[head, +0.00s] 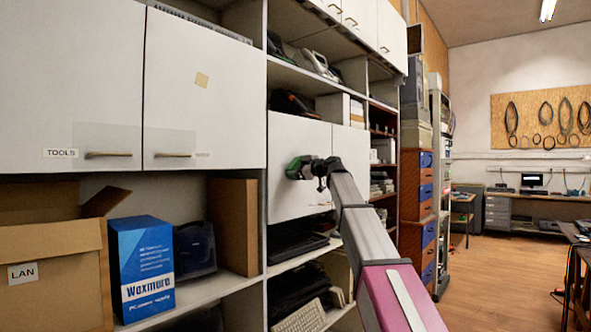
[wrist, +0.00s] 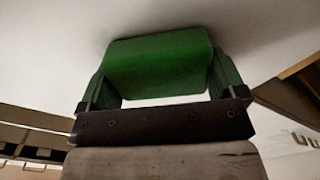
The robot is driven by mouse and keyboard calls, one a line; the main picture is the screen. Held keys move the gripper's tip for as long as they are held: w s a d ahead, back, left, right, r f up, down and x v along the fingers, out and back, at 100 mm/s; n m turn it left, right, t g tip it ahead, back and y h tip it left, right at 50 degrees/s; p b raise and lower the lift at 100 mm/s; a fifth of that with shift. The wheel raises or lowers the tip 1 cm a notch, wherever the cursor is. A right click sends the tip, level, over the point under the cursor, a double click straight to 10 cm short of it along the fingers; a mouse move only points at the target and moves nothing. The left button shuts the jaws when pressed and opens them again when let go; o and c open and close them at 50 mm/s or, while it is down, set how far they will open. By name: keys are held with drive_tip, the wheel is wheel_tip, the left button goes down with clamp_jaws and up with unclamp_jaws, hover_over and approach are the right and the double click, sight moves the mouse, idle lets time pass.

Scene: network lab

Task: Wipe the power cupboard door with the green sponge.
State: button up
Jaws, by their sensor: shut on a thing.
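The green sponge (wrist: 155,62) is held between the two green fingers of my gripper (wrist: 162,75) in the wrist view. Its far side is at or very close to a white surface (wrist: 50,50); I cannot tell whether they touch. In the head view my gripper (head: 300,168) is in front of a white cupboard door (head: 290,203) in the middle of the shelving. No label reading power shows on this door; my gripper and arm cover part of it.
Upper left cupboard doors (head: 205,90) carry a TOOLS label (head: 61,153). Below them are a LAN cardboard box (head: 50,270) and a blue box (head: 142,265). An open shelf (head: 290,75) is above the middle door. Wooden floor (head: 490,280) is clear at right.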

sight(285, 168)
drive_tip(key=w+d, duration=0.4)
drive_tip(key=w, duration=0.1)
drive_tip(key=shift+w, duration=0.2)
idle(0.6)
drive_tip(key=shift+s, duration=0.1)
drive_tip(key=shift+s+a, duration=0.5)
drive_tip(key=shift+s, duration=0.25)
drive_tip(key=shift+s+a, duration=0.5)
drive_tip(key=shift+s, duration=0.2)
drive_tip(key=shift+s+a, duration=1.25)
drive_tip(key=shift+s, duration=0.25)
drive_tip(key=shift+s+a, duration=1.2)
drive_tip(key=shift+s, duration=0.25)
drive_tip(key=shift+d, duration=0.1)
drive_tip(key=shift+v, duration=2.95)
drive_tip(key=shift+v, duration=1.5)
